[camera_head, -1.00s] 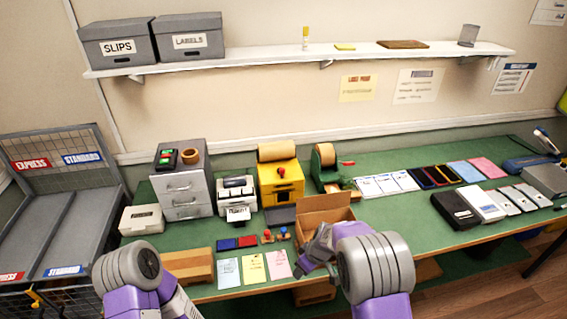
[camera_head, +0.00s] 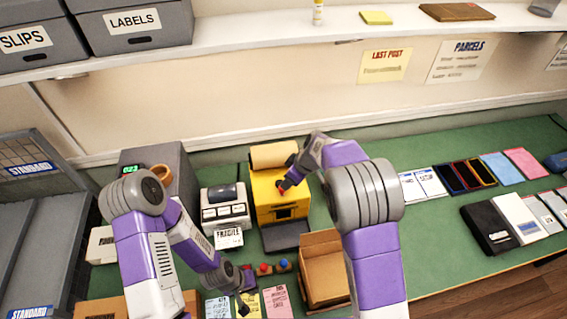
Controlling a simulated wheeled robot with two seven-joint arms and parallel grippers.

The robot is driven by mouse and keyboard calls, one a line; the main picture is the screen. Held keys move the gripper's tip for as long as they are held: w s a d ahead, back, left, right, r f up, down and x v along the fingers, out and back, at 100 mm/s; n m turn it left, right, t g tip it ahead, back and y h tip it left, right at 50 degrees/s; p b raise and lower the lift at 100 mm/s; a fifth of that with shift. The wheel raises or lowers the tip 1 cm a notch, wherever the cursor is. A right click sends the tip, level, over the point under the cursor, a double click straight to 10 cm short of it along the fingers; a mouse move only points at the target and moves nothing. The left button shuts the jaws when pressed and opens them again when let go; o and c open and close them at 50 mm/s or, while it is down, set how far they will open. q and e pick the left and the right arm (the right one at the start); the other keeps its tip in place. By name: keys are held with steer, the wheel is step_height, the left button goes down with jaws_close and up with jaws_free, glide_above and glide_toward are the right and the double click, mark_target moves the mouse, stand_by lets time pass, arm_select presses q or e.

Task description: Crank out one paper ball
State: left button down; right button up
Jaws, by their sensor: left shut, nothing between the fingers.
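The yellow machine (camera_head: 266,207) stands on the green table, with a brown paper roll (camera_head: 272,155) on top and a dark slot in its front. My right gripper (camera_head: 286,184) is at the upper right of its front, at a small red knob (camera_head: 281,188) that it partly hides. Whether its fingers hold the knob cannot be told. A dark grey tray (camera_head: 285,237) lies before the machine; I see no paper ball on it. My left gripper (camera_head: 243,306) is shut and empty, low over the coloured cards at the front.
An open cardboard box (camera_head: 323,265) stands right of the tray, partly behind my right arm. A white label printer (camera_head: 225,207) stands left of the machine. Red and blue stamps (camera_head: 273,267) are near my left gripper. A shelf (camera_head: 240,50) runs above.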

arm_select(q)
steer(key=shift+w+r, duration=0.1)
arm_select(e)
steer(key=x, duration=0.3)
steer(key=p+x, duration=0.1)
steer(key=x, duration=0.2)
steer(key=shift+s+a, duration=0.1)
steer(key=shift+s, duration=0.1)
steer(key=shift+w+a+f, duration=0.2)
steer(key=shift+w+f, duration=0.1)
steer(key=shift+f, duration=0.25)
arm_select(q)
steer(key=shift+s+r, duration=0.2)
steer(key=shift+r, duration=0.35)
arm_select(e)
jaws_close()
